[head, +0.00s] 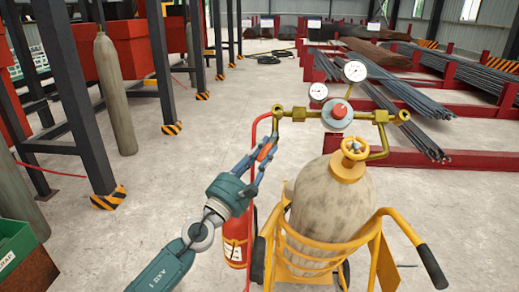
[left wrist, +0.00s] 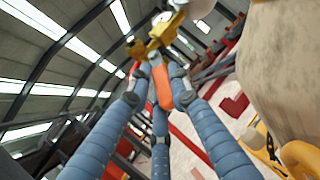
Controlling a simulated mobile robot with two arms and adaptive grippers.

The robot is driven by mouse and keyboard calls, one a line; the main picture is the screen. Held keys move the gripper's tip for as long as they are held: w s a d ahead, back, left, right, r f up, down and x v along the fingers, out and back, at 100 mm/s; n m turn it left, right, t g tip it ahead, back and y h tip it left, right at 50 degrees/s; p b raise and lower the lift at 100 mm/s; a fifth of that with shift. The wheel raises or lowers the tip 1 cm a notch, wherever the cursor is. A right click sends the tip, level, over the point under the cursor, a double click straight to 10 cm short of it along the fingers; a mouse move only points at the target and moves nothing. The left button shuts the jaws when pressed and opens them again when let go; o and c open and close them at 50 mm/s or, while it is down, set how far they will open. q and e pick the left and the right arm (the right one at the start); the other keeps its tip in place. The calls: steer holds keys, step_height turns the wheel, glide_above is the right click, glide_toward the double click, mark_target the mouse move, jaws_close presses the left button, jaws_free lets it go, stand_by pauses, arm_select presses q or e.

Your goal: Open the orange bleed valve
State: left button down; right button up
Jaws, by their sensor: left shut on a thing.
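The orange bleed valve lever (head: 266,149) hangs below the left end of the brass manifold (head: 299,115). My left gripper (head: 263,157) comes up from below and is shut on the lever, its blue fingers around it. In the left wrist view the orange lever (left wrist: 163,88) sits between the fingertips (left wrist: 160,86), with the brass valve body (left wrist: 160,38) just beyond it. The lever is partly hidden by the fingers. My right gripper is not in view.
A tan gas cylinder (head: 325,212) stands in a yellow cart (head: 378,243) right of my arm. A red hose (head: 253,135) runs down from the manifold, beside a red extinguisher (head: 235,241). Two gauges (head: 355,71) rise above the regulator (head: 337,114).

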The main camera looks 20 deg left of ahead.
arm_select(q)
steer(key=shift+d+f, duration=0.25)
steer(key=shift+f, duration=0.3)
steer(key=c, duration=1.8)
jaws_free()
steer(key=shift+o, duration=0.4)
steer(key=shift+r+y, duration=0.15)
steer(key=shift+y, duration=0.15)
steer(key=shift+w+r, duration=0.1)
steer(key=v, duration=1.2)
steer(key=shift+c, duration=0.2)
